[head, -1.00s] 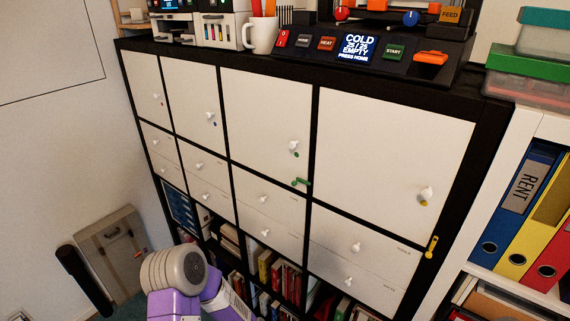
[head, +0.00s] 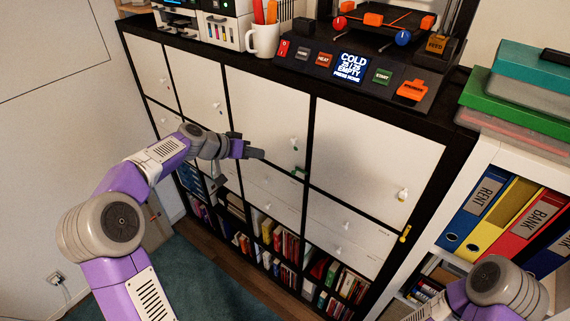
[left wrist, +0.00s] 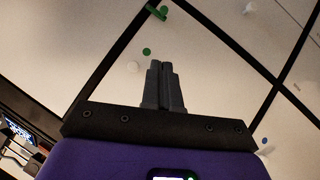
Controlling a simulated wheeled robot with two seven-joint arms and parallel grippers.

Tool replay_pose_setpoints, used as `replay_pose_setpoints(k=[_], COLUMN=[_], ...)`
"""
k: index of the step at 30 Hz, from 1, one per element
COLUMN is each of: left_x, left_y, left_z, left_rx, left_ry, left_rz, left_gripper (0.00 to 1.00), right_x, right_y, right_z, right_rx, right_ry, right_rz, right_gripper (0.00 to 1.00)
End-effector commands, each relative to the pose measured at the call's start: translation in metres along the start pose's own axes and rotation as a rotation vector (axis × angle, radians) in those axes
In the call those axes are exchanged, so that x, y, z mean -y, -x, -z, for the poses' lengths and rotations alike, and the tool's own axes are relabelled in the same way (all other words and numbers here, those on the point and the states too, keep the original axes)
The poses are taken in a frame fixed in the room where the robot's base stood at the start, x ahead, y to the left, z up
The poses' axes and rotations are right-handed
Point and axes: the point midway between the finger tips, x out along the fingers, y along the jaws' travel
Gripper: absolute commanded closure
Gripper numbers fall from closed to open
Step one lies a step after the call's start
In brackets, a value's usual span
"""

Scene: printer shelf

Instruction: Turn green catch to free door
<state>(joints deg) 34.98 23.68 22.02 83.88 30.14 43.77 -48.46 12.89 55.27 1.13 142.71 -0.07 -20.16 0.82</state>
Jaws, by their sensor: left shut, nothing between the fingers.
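The green catch (head: 297,171) is a small bar on the dark frame at the lower right corner of the third white door (head: 268,112). That door has a white knob (head: 295,140) with a green dot by it. In the left wrist view the green catch (left wrist: 157,12) shows at the top, beyond the fingertips, and the green dot (left wrist: 146,51) lies just ahead of them. My left gripper (head: 262,154) is shut and empty, in front of this door, left of the catch and apart from it. It also shows in the left wrist view (left wrist: 164,63).
A yellow catch (head: 405,234) sits by the large right door (head: 365,155). Books (head: 275,235) fill the open shelves below. A printer and button console (head: 355,78) stand on top. A white shelf of binders (head: 510,215) is at right, near my right arm.

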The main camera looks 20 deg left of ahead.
Motion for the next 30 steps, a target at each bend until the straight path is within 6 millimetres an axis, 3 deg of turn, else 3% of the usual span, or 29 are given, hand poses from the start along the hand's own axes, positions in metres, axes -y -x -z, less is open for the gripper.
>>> replay_pose_setpoints(k=[10, 24, 30], left_x=[-0.001, 0.000, 0.000], left_y=[-0.014, -0.106, -0.124], left_z=[-0.001, -0.004, -0.024], left_rx=[0.003, 0.005, 0.003], left_ry=[0.002, 0.004, 0.004], left_rz=[-0.002, 0.000, 0.000], left_gripper=[1.00, 1.00, 1.00], right_x=[0.001, 0.010, 0.011], right_y=[0.003, 0.025, 0.028], right_z=[0.000, -0.001, -0.001], right_rx=[0.000, 0.000, 0.000], right_ry=[0.000, 0.000, 0.000], right_rz=[0.000, 0.000, 0.000], right_gripper=[0.00, 0.00, 0.00])
